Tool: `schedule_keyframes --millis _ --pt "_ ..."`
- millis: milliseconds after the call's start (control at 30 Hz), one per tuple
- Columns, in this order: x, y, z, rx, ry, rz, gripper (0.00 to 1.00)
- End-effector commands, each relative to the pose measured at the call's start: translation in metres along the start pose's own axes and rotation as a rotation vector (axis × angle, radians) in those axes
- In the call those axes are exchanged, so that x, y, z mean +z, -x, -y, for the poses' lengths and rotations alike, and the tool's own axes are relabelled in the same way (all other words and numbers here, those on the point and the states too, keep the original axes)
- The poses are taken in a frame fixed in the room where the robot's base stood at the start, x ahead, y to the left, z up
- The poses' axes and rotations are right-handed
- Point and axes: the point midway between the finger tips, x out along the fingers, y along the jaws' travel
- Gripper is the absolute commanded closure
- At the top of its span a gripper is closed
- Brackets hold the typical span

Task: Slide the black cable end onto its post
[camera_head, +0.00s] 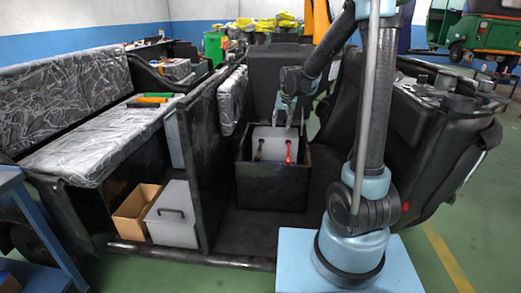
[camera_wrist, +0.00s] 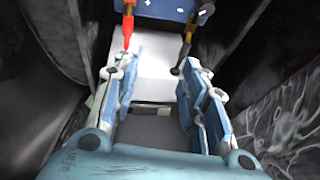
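The black cable end (camera_wrist: 177,70) shows in the wrist view close to the tip of the right finger; I cannot tell whether they touch. The black cable also shows in the head view (camera_head: 259,150), at the left of the pale battery (camera_head: 273,140). The red cable end (camera_wrist: 126,42) is near the left finger in the wrist view, and at the battery's right in the head view (camera_head: 288,152). My gripper (camera_wrist: 158,65) is open, its fingers wide apart with nothing gripped between them. The black cable's post is too small to make out.
The battery sits in an open black box (camera_head: 272,190) whose walls rise around it. A dark partition (camera_head: 205,165) and a plastic-wrapped seat (camera_head: 100,140) stand left. A grey case (camera_head: 173,215) and a wooden box (camera_head: 135,210) lie below the seat.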

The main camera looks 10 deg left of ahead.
Motion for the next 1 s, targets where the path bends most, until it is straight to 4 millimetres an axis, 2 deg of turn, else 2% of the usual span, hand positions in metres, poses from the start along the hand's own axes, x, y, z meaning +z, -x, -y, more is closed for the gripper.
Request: schedule_keyframes --millis 33,200,400,667,1000 --pt "-0.007 -0.013 0.011 -0.007 0.001 -0.004 0.60" --pt "-0.025 -0.051 0.043 -0.027 -0.007 -0.015 0.60" --pt "-0.034 -0.080 0.067 -0.043 -0.014 -0.024 0.60" --pt "-0.036 -0.094 0.073 -0.047 -0.017 -0.026 0.60" --pt "-0.037 -0.135 0.075 -0.047 -0.017 -0.026 0.60"
